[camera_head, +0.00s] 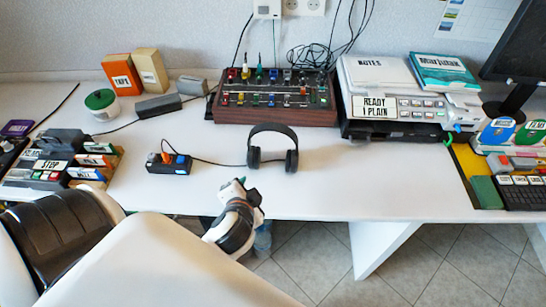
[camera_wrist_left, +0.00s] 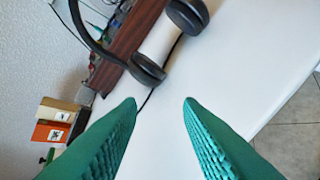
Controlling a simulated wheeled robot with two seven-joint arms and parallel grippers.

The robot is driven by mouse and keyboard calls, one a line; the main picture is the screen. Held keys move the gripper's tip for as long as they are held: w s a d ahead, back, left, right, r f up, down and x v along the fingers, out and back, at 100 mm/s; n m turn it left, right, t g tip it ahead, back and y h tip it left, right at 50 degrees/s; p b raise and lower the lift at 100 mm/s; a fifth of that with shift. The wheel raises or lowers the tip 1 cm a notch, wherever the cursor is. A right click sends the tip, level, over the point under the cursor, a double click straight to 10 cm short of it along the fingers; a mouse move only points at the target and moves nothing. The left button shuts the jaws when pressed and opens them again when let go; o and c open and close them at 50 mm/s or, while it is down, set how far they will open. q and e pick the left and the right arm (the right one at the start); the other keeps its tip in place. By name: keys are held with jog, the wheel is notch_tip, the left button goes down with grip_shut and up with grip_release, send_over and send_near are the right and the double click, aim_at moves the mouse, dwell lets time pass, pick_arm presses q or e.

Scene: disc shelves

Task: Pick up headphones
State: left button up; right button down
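The black headphones (camera_head: 273,148) stand on the white desk near its front edge in the head view, band up and both ear cups down. My left gripper (camera_head: 240,186) is below and left of them, at the desk's front edge. In the left wrist view its two green fingers (camera_wrist_left: 160,103) are spread wide with nothing between them. The headphones' ear cups (camera_wrist_left: 147,69) show beyond the fingertips there, apart from them. My right gripper shows in neither view.
A small black box with coloured buttons (camera_head: 169,163) sits left of the headphones, with a cable running toward them. A mixer panel (camera_head: 275,115) stands behind. Printers and papers (camera_head: 397,95) are at right. The desk (camera_head: 370,185) right of the headphones is clear.

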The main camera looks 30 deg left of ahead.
aim_at(272, 130)
pick_arm(q)
jog(key=w+r+m+t, duration=0.2)
jog(key=w+m, duration=0.1)
jog(key=w+r+m+t+p, duration=0.1)
jog(key=w+r+m+t, duration=0.1)
jog(key=w+r+m, duration=0.1)
jog(key=w+a+r+m+t+y+p, duration=0.1)
jog(key=w+r+m+t, duration=0.1)
jog(key=w, duration=0.3)
jog(key=shift+w+a+r+m+t, duration=0.1)
jog(key=shift+w+r+m+t, duration=0.1)
jog(key=shift+r+m+t, duration=0.25)
jog(key=p+x, duration=0.1)
jog(key=x, duration=0.4)
jog(key=shift+w+p, duration=0.35)
jog(key=shift+p, duration=0.05)
jog(key=shift+w+f, duration=0.1)
jog(key=shift+w, duration=0.15)
jog(key=shift+c, duration=0.2)
grip_shut()
